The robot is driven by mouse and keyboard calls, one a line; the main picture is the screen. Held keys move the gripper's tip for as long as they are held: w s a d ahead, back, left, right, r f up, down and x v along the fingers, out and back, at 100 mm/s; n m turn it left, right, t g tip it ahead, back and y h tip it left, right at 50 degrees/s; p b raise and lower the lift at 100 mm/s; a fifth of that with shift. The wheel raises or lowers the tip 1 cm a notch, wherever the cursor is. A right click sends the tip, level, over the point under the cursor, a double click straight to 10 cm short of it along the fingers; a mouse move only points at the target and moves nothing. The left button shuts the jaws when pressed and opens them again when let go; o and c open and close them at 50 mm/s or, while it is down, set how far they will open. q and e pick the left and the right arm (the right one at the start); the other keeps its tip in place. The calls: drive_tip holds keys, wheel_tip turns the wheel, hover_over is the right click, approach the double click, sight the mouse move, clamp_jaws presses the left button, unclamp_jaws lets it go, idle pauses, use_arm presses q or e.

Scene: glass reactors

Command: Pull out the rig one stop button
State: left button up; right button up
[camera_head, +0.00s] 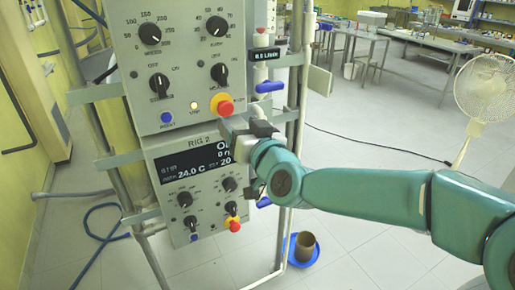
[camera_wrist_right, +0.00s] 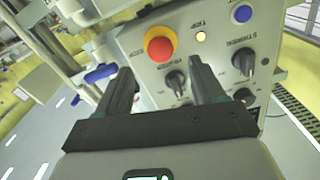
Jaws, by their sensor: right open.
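The upper control panel (camera_head: 185,60) carries a red stop button (camera_head: 224,107) on a yellow collar at its lower right corner. The lower panel is labelled RIG 2 (camera_head: 199,141) and has its own red button (camera_head: 234,225). My right gripper (camera_head: 232,126) is just below and right of the upper button, with a gap to it. In the right wrist view the upper red button (camera_wrist_right: 159,47) shows beyond and between the two fingers of the open, empty gripper (camera_wrist_right: 160,75). My left gripper is not in view.
Dark knobs (camera_head: 220,73), a lit lamp (camera_head: 194,105) and a blue button (camera_head: 167,117) sit near the stop button. Blue-handled valves (camera_head: 270,87) stand right of the panel. A white fan (camera_head: 485,90) stands at right.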

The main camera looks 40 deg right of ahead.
drive_tip(key=v, duration=0.9)
drive_tip(key=shift+s, duration=0.15)
drive_tip(key=w+a+f+n+g+y, duration=0.1)
drive_tip(key=w+a+f+g, duration=0.15)
drive_tip(key=f, duration=0.75)
drive_tip(key=w+a+f+n+g+y, duration=0.1)
drive_tip(key=w+a+f+g+y, duration=0.15)
drive_tip(key=f, duration=0.75)
drive_tip(key=w+a+f+n+g+y, duration=0.1)
drive_tip(key=a+f+g, duration=0.15)
drive_tip(key=f, duration=0.75)
drive_tip(key=s+a+f+g+y, duration=0.2)
drive_tip(key=s+a+f+g, duration=0.2)
drive_tip(key=s+f, duration=0.5)
drive_tip(key=s+a+f+g+y, duration=0.2)
drive_tip(key=s+a+f+g, duration=0.3)
drive_tip(key=f, duration=0.8)
drive_tip(key=s+a, duration=0.3)
drive_tip(key=s, duration=0.1)
drive_tip(key=shift+f, duration=0.4)
